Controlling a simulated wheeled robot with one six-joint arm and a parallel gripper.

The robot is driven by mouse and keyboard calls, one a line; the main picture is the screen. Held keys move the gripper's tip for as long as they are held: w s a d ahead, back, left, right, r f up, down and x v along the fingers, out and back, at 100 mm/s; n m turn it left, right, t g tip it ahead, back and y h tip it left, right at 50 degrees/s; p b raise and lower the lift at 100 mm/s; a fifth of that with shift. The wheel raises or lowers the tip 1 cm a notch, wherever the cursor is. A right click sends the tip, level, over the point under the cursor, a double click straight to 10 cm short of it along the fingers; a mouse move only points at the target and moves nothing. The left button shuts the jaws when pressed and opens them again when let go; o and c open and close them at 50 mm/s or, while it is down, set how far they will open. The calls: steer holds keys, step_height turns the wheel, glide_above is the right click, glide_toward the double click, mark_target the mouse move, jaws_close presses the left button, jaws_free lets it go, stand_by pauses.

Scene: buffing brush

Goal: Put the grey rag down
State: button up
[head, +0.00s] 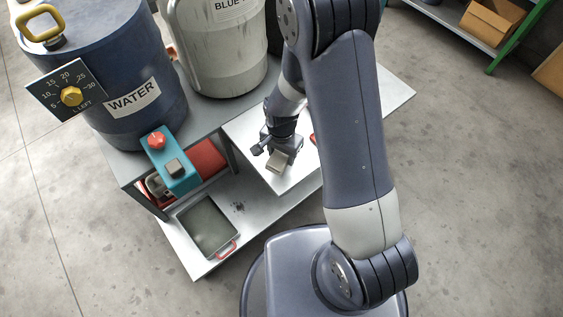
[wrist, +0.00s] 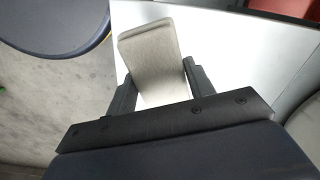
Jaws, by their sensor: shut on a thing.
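The grey rag (wrist: 152,58) is a beige-grey folded block between the two fingers of my gripper (wrist: 158,82) in the wrist view. My gripper is shut on it. In the head view the rag (head: 279,161) shows at the end of my gripper (head: 276,152), over the light metal table top (head: 304,176). I cannot tell whether the rag touches that surface. My arm hides part of the table to the right.
A blue WATER drum (head: 104,82) and a pale drum (head: 222,45) stand at the left. A teal box with a red button (head: 172,166) is in front. A grey tray (head: 206,226) sits on the lower shelf. Table space near the rag looks clear.

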mark_target(281, 154)
steer(key=shift+f+b, duration=0.35)
steer(key=shift+f, duration=2.15)
steer(key=shift+f, duration=0.1)
steer(key=shift+f, duration=0.15)
steer(key=o, duration=1)
steer(key=shift+r, duration=0.25)
step_height(281, 154, up, 12)
steer(key=shift+r+p, duration=0.1)
steer(key=shift+p, duration=1.05)
steer(key=shift+f, duration=0.2)
